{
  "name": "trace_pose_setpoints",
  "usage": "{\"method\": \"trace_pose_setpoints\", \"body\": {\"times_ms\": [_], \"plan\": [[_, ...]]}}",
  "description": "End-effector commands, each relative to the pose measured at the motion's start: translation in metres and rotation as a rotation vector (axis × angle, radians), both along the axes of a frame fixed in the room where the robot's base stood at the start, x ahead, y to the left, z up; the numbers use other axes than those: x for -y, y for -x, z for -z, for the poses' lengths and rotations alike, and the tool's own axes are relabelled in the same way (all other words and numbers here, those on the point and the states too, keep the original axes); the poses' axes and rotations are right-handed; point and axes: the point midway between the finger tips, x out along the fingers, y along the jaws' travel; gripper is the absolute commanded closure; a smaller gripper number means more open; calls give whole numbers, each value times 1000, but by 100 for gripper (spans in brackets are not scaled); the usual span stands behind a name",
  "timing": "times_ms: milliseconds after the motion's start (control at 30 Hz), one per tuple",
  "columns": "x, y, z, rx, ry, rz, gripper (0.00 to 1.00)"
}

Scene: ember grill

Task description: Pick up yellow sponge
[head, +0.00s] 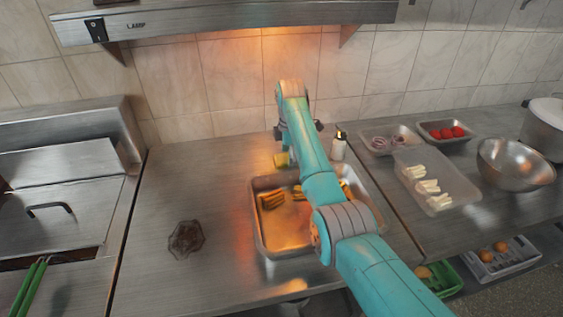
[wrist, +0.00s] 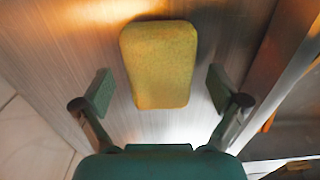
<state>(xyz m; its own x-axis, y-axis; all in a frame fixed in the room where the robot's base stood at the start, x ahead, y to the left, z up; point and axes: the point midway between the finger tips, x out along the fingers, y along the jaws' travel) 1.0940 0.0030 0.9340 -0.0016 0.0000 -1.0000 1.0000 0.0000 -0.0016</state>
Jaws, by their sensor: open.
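The yellow sponge (wrist: 159,65) lies on the steel counter and fills the middle of the wrist view. In the head view it shows as a small yellow block (head: 281,160) behind the metal tray, partly hidden by my arm. My gripper (wrist: 160,92) is open, with one finger on each side of the sponge in the picture and a gap to each. Nothing is held. In the head view my gripper (head: 298,130) is above the back of the counter, largely hidden by my arm; its height over the sponge is hard to tell.
A metal tray (head: 258,226) with browned food pieces sits under my arm. A white-bodied bottle (head: 338,148) stands just right of my gripper. A dark glass ashtray-like dish (head: 186,238) is at left. The tiled wall (head: 240,122) is close behind.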

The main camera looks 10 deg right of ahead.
Motion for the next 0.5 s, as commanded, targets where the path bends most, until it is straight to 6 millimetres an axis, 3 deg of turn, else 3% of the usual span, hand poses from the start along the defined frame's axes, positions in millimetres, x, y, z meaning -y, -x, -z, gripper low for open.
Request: {"method": "trace_pose_setpoints", "body": {"times_ms": [267,433,500], "plan": [[4,0,5,2,0,0,3],[4,0,5,2,0,0,43],[4,0,5,2,0,0,47]]}}
